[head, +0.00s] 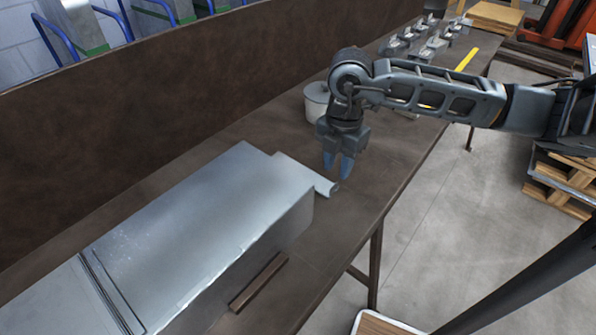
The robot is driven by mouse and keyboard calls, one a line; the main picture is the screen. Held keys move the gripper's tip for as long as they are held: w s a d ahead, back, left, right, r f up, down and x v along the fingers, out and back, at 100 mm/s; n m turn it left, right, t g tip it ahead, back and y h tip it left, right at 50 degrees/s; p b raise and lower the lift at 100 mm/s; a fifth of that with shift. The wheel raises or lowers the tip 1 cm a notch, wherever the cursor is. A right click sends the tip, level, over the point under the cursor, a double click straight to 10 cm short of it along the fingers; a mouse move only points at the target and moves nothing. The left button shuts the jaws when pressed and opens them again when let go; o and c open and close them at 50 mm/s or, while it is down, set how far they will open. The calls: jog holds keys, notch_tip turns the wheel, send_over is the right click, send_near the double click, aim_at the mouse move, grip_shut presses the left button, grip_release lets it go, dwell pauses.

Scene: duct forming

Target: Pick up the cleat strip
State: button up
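A pale metal strip (304,174) with a curled right end lies on the brown bench at the far end of the large sheet-metal duct (200,225). It looks like the cleat strip, and its left part is hidden behind the duct. My gripper (338,169) points down just above and right of the strip's curled end. Its two blue fingers are apart with a narrow gap, and nothing shows between them. I cannot tell whether a finger touches the strip.
A dark bar (258,282) lies along the duct's front side. A round pale container (317,101) stands behind my gripper. Several metal fittings (428,40) and a yellow strip (467,59) lie farther back. The bench (395,150) is clear right of my gripper, and a tall brown panel (150,105) runs along its back.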

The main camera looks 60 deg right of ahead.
aim_at(335, 185)
jog(key=shift+a+f+p, duration=0.2)
jog(key=shift+f+p, duration=0.35)
jog(key=shift+f, duration=2.5)
grip_shut()
